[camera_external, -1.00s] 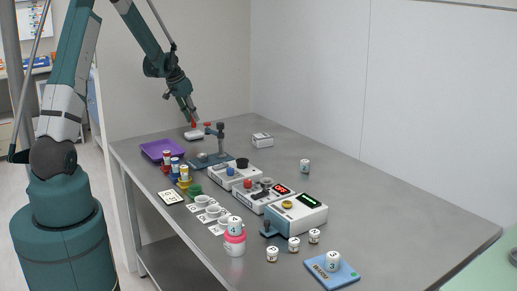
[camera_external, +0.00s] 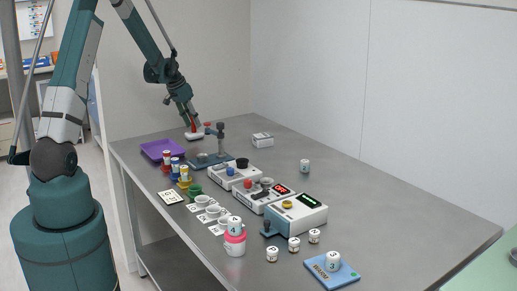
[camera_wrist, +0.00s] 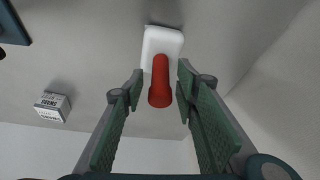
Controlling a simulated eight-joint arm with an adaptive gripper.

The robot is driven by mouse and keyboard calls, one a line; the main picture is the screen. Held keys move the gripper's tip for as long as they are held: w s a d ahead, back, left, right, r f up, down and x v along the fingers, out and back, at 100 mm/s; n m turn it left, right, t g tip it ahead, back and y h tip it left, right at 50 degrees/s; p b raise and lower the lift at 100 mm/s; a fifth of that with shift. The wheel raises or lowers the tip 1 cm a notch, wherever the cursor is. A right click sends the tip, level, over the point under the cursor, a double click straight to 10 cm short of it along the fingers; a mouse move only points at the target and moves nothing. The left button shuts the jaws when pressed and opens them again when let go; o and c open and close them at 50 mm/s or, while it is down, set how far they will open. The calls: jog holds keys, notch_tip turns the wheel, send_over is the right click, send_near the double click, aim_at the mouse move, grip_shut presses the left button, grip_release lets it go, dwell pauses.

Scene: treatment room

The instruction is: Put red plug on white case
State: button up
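The white case (camera_external: 193,136) lies on the far end of the grey table, and it also shows in the wrist view (camera_wrist: 163,41). The red plug (camera_wrist: 160,84) stands upright over the white case, its lower end appearing to meet the case. The exact contact is hard to see. In the external view the plug (camera_external: 193,127) is small and partly covered by my gripper (camera_external: 195,123). My gripper's two green-padded fingers (camera_wrist: 159,77) are open, one on each side of the plug, with visible gaps between them and the plug.
A blue stand with a dark post (camera_external: 220,140) is close on the right of the case. A purple tray (camera_external: 161,150) lies nearer the camera. A small labelled white box (camera_external: 262,140) is farther right. Devices and several bottles fill the near table.

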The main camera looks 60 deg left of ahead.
jog(key=shift+r, duration=0.1)
jog(key=p+v, duration=0.1)
jog(key=v, duration=1.1)
jog(key=shift+p, duration=0.3)
jog(key=shift+d+r, duration=0.1)
dwell(0.8)
jog(key=s+d+r, duration=0.2)
jog(key=d+r, duration=0.3)
jog(key=d, duration=0.6)
jog(key=s+d+r+t, duration=0.1)
jog(key=d+r, duration=0.3)
jog(key=d, duration=0.6)
jog(key=s+d+r, duration=0.2)
jog(key=d+r, duration=0.3)
jog(key=d, duration=0.6)
jog(key=s+d+f+m+t, duration=0.1)
jog(key=s+d, duration=1.8)
jog(key=d, duration=0.4)
jog(key=shift+s+f+m+t+h, duration=0.15)
jog(key=shift+s+m+t+h, duration=0.15)
jog(key=shift+s+m+t, duration=0.1)
